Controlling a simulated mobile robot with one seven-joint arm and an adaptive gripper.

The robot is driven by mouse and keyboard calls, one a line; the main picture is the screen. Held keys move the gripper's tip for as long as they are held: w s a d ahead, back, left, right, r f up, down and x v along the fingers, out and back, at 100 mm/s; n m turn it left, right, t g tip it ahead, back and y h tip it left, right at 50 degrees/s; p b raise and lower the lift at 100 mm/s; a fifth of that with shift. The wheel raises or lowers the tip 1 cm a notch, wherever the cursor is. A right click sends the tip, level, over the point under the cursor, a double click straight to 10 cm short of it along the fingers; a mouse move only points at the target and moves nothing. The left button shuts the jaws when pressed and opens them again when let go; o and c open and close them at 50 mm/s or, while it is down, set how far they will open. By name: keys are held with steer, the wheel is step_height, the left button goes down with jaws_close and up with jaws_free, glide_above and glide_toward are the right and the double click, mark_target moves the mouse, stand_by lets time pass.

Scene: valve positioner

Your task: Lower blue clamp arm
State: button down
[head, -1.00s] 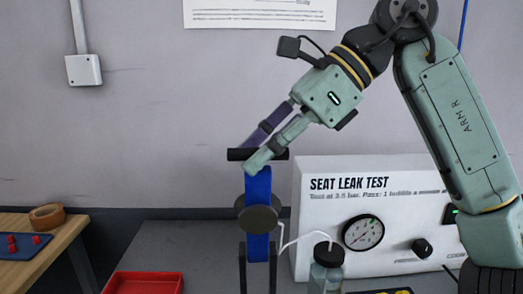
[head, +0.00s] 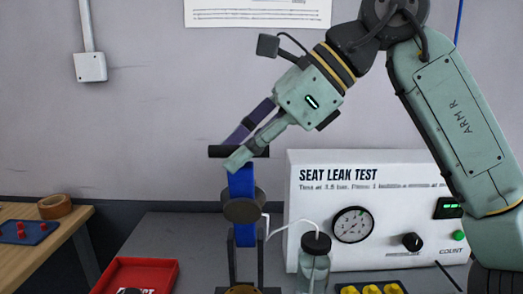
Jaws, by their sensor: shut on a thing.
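The blue clamp arm (head: 241,183) stands nearly upright on a dark two-post stand, with a dark round disc (head: 244,208) across its middle. A black crossbar handle (head: 256,152) lies level at its top. My gripper (head: 236,152) reaches down from the upper right and is shut on this handle, with a purple finger behind and a green finger in front. The fingers hide part of the handle and the arm's top edge. The brass-coloured foot (head: 242,290) of the stand is cut off by the lower picture edge.
The white seat leak test panel (head: 320,235) with a gauge (head: 352,225) stands to the right. A lidded glass jar (head: 314,262) with a tube stands close right of the clamp. A red tray (head: 166,272) lies front left. The grey bench behind it is clear.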

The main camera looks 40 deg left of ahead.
steer(key=s+d+f+n+t+y+b, duration=0.2)
steer(key=s+d+f+b, duration=0.1)
steer(key=f+b, duration=0.4)
steer(key=s+d+f+n+t+y+b, duration=0.2)
steer(key=s+d+f+b, duration=0.1)
steer(key=s+f+b, duration=0.2)
steer(key=s+d+f+n+t+y+b, duration=0.2)
steer(key=s+d+f+y+b, duration=0.1)
steer(key=f+b, duration=0.7)
steer(key=shift+s+b, duration=0.55)
steer(key=shift+b, duration=0.8)
steer(key=c, duration=1.6)
jaws_free()
steer(key=shift+o, duration=0.2)
steer(key=shift+d+r, duration=0.1)
steer(key=shift+d, duration=0.05)
steer(key=v, duration=1.2)
